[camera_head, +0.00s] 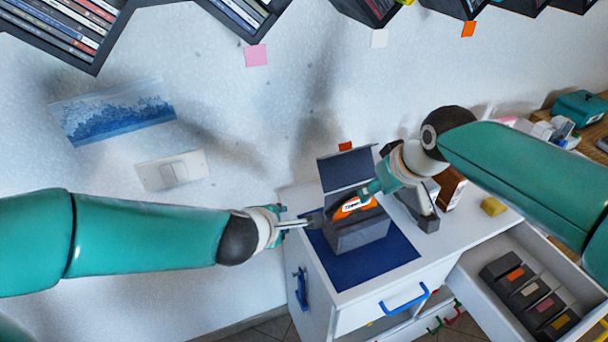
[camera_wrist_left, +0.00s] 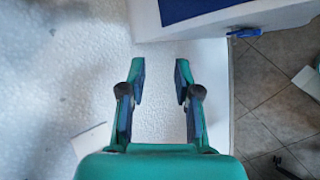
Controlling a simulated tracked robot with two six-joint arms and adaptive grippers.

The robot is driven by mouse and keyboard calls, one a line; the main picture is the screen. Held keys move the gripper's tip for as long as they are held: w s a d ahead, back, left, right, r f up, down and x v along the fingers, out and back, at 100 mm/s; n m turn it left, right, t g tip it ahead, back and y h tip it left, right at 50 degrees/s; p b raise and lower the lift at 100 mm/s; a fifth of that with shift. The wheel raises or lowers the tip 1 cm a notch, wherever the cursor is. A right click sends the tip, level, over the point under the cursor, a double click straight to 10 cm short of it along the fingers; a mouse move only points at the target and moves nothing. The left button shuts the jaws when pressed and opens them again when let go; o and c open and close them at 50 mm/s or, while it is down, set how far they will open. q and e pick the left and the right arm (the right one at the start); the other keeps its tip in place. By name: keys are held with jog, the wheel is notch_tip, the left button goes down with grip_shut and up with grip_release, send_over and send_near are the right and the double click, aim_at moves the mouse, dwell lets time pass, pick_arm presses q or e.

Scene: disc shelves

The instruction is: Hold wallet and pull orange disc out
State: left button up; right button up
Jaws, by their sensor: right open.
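The dark grey wallet (camera_head: 360,236) stands open on a blue mat (camera_head: 388,262) on the white cabinet, its flap raised at the back. The orange disc (camera_head: 352,207), with a white label, shows at the wallet's top opening, partly hidden by my right gripper. My right gripper (camera_head: 368,192) is open at the disc; whether its fingers touch it is unclear. My left gripper (camera_head: 305,221) is beside the wallet's left side in the head view. The left wrist view shows its fingers (camera_wrist_left: 160,72) apart with nothing between them; the wallet is not visible there.
An open drawer (camera_head: 478,292) with several dark wallets is at the lower right. A yellow block (camera_head: 493,206) and dark objects stand on the cabinet top to the right. Disc shelves (camera_head: 75,35) hang above. A light switch (camera_head: 172,171) is on the wall at left.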

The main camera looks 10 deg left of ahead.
pick_arm(q)
jog(key=s+d+r+t+h, duration=0.1)
jog(key=s+d+r+t, duration=0.15)
jog(key=r, duration=0.55)
jog(key=s+d+r+t+h, duration=0.1)
jog(key=d+r+h, duration=0.15)
jog(key=r, duration=0.55)
jog(key=shift+y, duration=0.25)
jog(key=x, duration=1.7)
jog(key=shift+d+r, duration=0.2)
jog(key=shift+d, duration=0.15)
jog(key=c, duration=0.6)
grip_shut()
jog(key=shift+f, duration=0.1)
